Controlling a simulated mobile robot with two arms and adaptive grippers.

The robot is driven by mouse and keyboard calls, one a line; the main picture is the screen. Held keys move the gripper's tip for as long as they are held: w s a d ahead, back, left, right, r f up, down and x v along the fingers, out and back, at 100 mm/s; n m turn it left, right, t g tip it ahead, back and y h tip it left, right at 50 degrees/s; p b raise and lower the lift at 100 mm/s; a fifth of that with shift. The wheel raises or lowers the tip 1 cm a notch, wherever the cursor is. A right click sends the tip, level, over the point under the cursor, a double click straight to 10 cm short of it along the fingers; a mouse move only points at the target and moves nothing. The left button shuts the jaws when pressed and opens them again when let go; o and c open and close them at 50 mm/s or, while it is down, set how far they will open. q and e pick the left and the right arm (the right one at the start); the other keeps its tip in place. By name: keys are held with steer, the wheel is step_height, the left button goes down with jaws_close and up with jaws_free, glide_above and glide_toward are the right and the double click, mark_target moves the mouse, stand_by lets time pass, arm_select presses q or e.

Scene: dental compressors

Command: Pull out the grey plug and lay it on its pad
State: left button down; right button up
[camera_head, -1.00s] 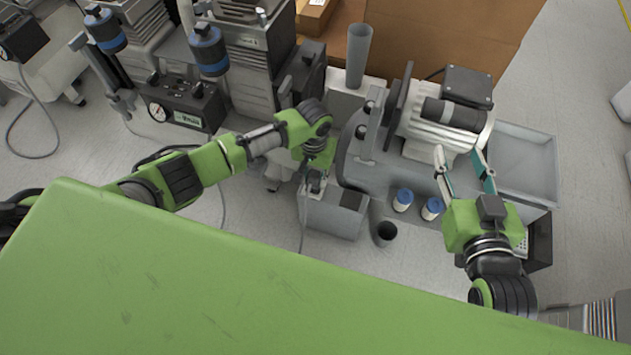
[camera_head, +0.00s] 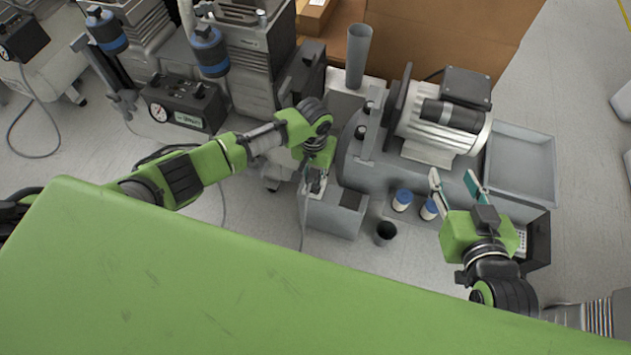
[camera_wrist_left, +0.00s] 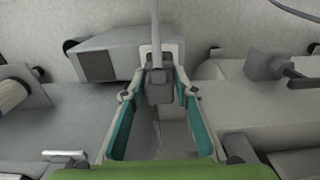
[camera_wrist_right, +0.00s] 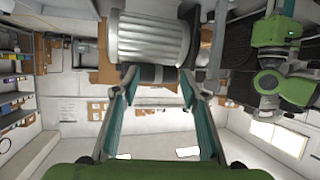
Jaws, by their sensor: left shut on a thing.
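My left gripper (camera_head: 317,184) is over the left end of a grey box (camera_head: 328,217). In the left wrist view, its teal-padded fingers are on either side of the grey plug (camera_wrist_left: 160,88), and it is shut on it. A grey cord rises from the plug. A pale plate (camera_wrist_left: 148,50) shows behind it; I cannot tell whether the plug is still seated. The dark square pad (camera_head: 351,200) lies bare on the right part of the box top, and also shows in the left wrist view (camera_wrist_left: 97,65). My right gripper (camera_head: 454,178) is open and empty in front of the motor.
A compressor motor (camera_head: 440,125) stands on the grey bench right of the box. Two blue-capped jars (camera_head: 403,199) and a dark cup (camera_head: 385,233) stand near its front. A grey tray (camera_head: 522,165) is at the right. A gauge unit (camera_head: 184,103) is at the left.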

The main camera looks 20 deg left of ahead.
arm_select(q)
steer(key=shift+r+p, duration=0.35)
steer(key=shift+p, duration=0.05)
steer(key=shift+r+p, duration=0.35)
steer(key=shift+p, duration=0.05)
steer(key=shift+r+p, duration=0.35)
steer(key=shift+p, duration=0.05)
steer(key=shift+r+p, duration=0.3)
steer(key=shift+p, duration=0.05)
arm_select(e)
steer(key=s+d+f+g+h, duration=0.1)
steer(key=s+d+f+g, duration=0.1)
steer(key=s+f+g, duration=0.2)
steer(key=s+d+f+g+h, duration=0.1)
steer(key=s+d+f+g, duration=0.2)
steer(key=s+f, duration=0.3)
steer(key=shift+s+m+g, duration=0.3)
steer(key=shift+s+g, duration=0.4)
steer(key=shift+s, duration=1.45)
steer(key=shift+w, duration=0.2)
